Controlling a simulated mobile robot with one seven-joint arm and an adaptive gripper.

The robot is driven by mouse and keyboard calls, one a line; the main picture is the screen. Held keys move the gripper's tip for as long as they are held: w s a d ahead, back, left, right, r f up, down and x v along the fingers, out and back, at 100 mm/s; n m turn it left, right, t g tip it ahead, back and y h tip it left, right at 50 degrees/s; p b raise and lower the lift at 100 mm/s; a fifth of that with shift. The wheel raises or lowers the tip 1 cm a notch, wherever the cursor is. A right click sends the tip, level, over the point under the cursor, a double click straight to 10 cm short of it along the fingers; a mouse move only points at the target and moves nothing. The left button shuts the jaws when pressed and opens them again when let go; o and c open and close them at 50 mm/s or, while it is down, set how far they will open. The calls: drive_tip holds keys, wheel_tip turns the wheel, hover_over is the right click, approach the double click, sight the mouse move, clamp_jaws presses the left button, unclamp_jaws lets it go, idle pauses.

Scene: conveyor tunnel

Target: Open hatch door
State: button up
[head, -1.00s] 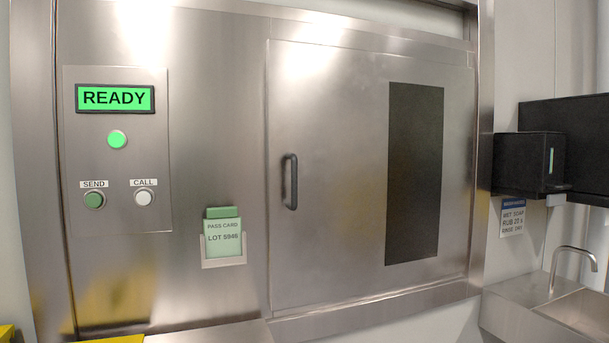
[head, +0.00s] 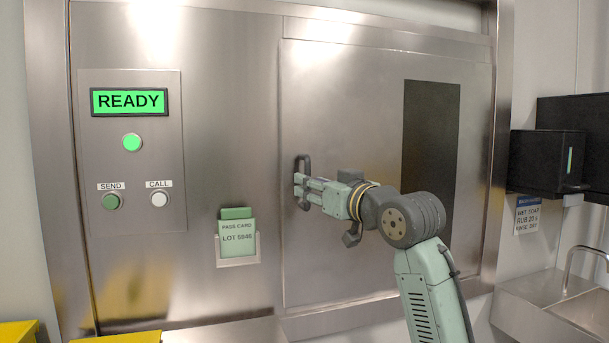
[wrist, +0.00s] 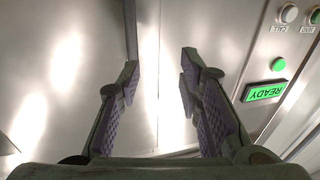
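The hatch door (head: 345,100) is a flat steel panel with a dark window (head: 430,130), and it sits closed in its frame. Its dark upright handle (head: 307,163) is near the door's left edge. My gripper (head: 301,186) reaches in from the right, with its fingers at the handle in the head view. In the wrist view my gripper (wrist: 160,75) has its purple-padded fingers spread apart, with a gap between them. A dark upright bar, perhaps the handle, runs down to the left fingertip there. I cannot tell whether it touches.
Left of the door are a control panel (head: 160,140) with a green READY display (head: 129,102) and a pass card (head: 237,233) in a holder. A black dispenser (head: 546,160) and a steel sink (head: 560,305) stand at the right. Yellow objects (head: 18,333) are at the lower left.

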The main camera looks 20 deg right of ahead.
drive_tip(key=s+d+h, duration=0.1)
drive_tip(key=d, duration=0.3)
drive_tip(key=p, duration=0.4)
hover_over(308, 206)
drive_tip(key=shift+w+d+m, duration=0.1)
drive_tip(key=shift+w+m, duration=0.3)
drive_tip(key=shift+w, duration=0.05)
drive_tip(key=shift+c, duration=0.3)
clamp_jaws()
